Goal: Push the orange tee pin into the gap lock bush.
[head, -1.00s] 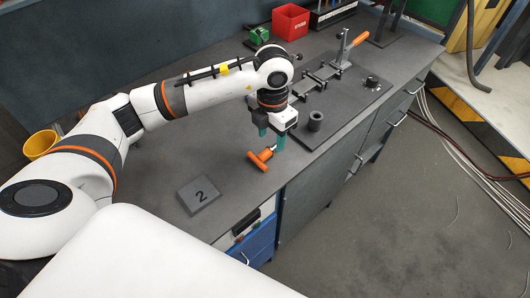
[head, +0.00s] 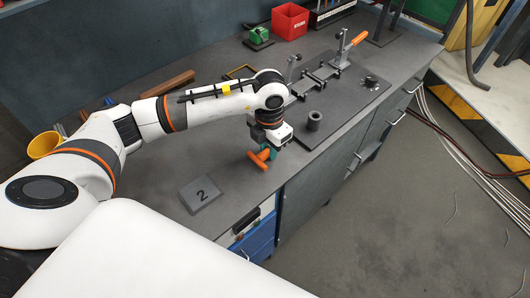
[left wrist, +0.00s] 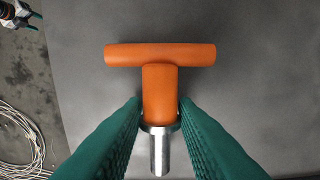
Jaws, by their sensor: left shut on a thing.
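The orange tee pin (head: 259,158) lies at the front edge of the bench. In the left wrist view the pin (left wrist: 160,62) shows its orange crossbar and stem, a metal collar and a metal shank. My left gripper (head: 268,152) points down over it, and its green fingers (left wrist: 160,115) are shut on the stem near the collar. A dark grey cylinder with a hole, probably the gap lock bush (head: 314,121), stands upright on the dark fixture plate, to the right of the gripper and apart from it.
A block marked 2 (head: 200,194) lies at the near left. A red bin (head: 290,20) and a green device (head: 258,36) stand at the back.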

